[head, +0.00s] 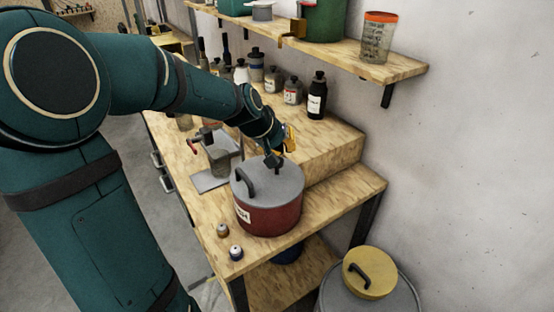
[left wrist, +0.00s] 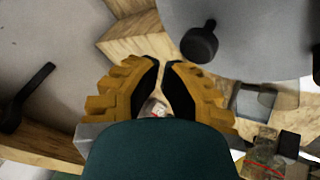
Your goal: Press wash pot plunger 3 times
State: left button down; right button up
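The wash pot (head: 268,216) is red with a grey lid and stands near the front end of the wooden bench. A dark arched handle (head: 244,183) is on the left of its lid. The dark plunger knob (head: 272,161) stands up at the far side of the lid. It also shows in the left wrist view as a dark knob (left wrist: 200,42) on the grey lid (left wrist: 255,32). My left gripper (head: 288,142) has yellow fingers and is just above and behind the plunger. In the left wrist view its fingertips (left wrist: 164,64) are almost together, with nothing held. My right gripper is out of view.
A metal stand with a red handle (head: 217,160) is left of the pot. Two small bottles (head: 229,240) stand at the front edge. Several bottles (head: 292,91) line the raised step behind. A shelf (head: 398,66) hangs above. A yellow-lidded drum (head: 370,273) stands right.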

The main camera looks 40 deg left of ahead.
pick_arm(q)
jog(key=shift+f, duration=0.15)
jog(key=shift+f+b, duration=0.35)
jog(key=shift+b, duration=0.15)
jog(key=shift+f+b, duration=1)
jog(key=shift+f, duration=0.2)
dwell(1.2)
jog(key=shift+r, duration=0.1)
jog(key=shift+r+p, duration=1.25)
jog(key=shift+r, duration=0.35)
notch_tip(320, 180, up, 5)
jog(key=p, duration=0.4)
